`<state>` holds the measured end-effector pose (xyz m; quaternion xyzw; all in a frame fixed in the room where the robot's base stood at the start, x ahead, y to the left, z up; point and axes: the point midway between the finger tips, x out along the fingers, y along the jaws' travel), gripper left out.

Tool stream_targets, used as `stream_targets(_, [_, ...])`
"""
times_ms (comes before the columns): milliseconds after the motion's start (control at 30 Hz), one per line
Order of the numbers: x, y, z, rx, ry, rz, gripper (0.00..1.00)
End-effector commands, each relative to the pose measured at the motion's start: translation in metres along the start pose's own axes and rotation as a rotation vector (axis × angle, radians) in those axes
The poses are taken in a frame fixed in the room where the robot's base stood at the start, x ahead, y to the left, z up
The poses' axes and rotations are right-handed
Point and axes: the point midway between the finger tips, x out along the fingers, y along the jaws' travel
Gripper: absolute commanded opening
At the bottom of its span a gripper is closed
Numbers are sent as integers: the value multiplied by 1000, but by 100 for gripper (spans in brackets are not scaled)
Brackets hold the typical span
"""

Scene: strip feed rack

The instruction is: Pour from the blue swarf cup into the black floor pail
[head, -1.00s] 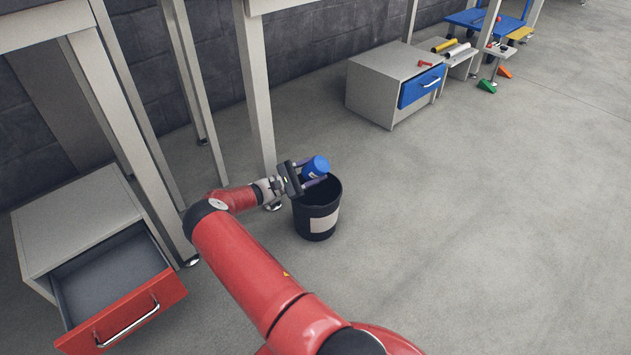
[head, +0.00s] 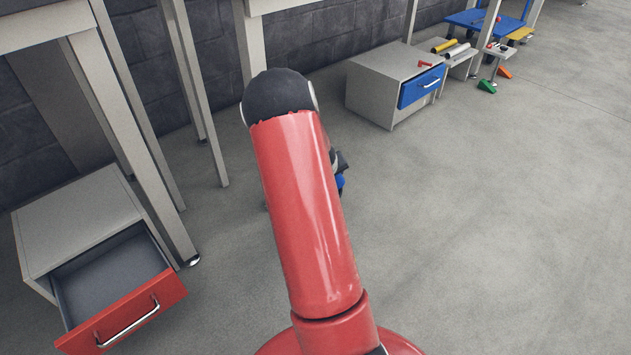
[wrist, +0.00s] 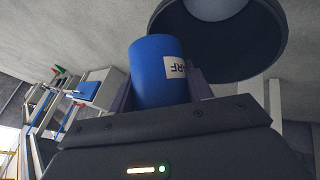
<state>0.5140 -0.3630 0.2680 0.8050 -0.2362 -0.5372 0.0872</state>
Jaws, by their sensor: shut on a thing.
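The blue swarf cup (wrist: 152,75) is held between the fingers of my gripper (wrist: 163,92), which is shut on it. Part of its white label shows in the wrist view. In the head view only a small blue bit of the cup (head: 340,182) shows past my arm, beside the dark gripper body. The black floor pail (wrist: 272,50) is in the wrist view at the top right, its dark round opening showing close by the cup. In the head view my red arm hides the pail. The cup's contents are not visible, and I cannot tell its exact tilt.
A grey cabinet with an open red drawer (head: 125,315) stands at the left, near table legs. Another grey cabinet with a blue drawer (head: 421,86) stands at the back. Low shelves with small items lie beyond it. The floor at the right is clear.

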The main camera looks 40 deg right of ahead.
Motion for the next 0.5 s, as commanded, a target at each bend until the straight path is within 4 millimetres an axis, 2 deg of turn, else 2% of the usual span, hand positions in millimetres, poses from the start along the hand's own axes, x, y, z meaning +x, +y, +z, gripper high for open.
stream_targets(33, [4,6,8,41,33,-34,22])
stream_targets(233, [2,14,21,207,208,-198,22])
stream_targets(500, [-1,12,19,243,259,-248,22])
